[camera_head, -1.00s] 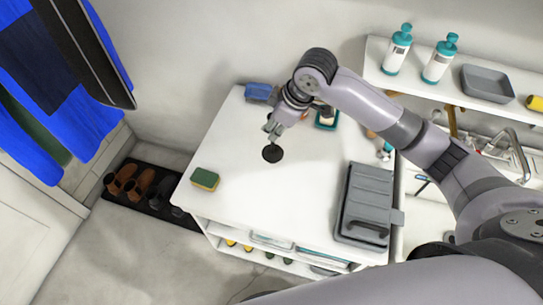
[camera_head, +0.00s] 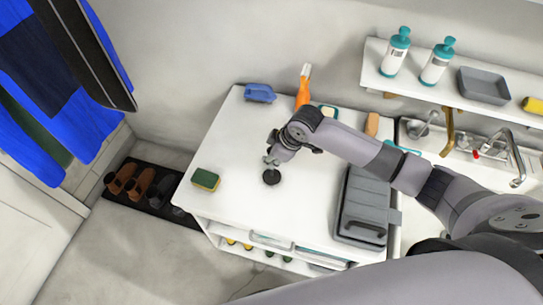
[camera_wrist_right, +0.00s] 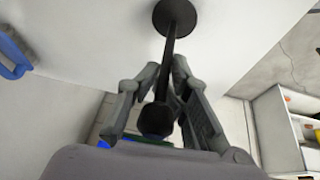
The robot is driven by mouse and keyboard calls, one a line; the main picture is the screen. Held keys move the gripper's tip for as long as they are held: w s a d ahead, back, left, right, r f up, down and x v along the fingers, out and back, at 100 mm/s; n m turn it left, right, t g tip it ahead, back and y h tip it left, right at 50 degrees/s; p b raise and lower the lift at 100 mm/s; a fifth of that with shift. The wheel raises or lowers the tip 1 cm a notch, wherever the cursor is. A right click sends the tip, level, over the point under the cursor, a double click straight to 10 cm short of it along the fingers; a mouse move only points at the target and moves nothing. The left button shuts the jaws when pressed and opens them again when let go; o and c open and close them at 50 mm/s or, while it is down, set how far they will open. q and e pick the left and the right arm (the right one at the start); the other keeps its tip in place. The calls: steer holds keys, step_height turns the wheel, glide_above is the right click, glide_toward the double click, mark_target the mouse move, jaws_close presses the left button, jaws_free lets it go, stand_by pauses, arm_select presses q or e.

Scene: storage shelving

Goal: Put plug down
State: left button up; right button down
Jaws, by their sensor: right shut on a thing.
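The plug (camera_head: 271,177) is black, with a round flat disc and a thin stem. My right gripper (camera_head: 271,160) is shut on its stem, over the white counter top (camera_head: 240,140). In the right wrist view the disc of the plug (camera_wrist_right: 175,18) is at the top and the stem runs between the two fingers of my right gripper (camera_wrist_right: 160,88). The stem ends in a dark knob between the fingers. I cannot tell whether the disc touches the counter. My left gripper is not in view.
A green and yellow sponge (camera_head: 205,180) lies left of the plug. A blue item (camera_head: 260,92) and an orange bottle (camera_head: 303,90) are at the back. A grey box (camera_head: 365,208) stands on the right. The counter around the plug is clear.

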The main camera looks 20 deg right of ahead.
steer(key=shift+f, duration=0.1)
steer(key=c, duration=2)
jaws_free()
steer(key=o, duration=0.7)
steer(key=shift+c, duration=0.2)
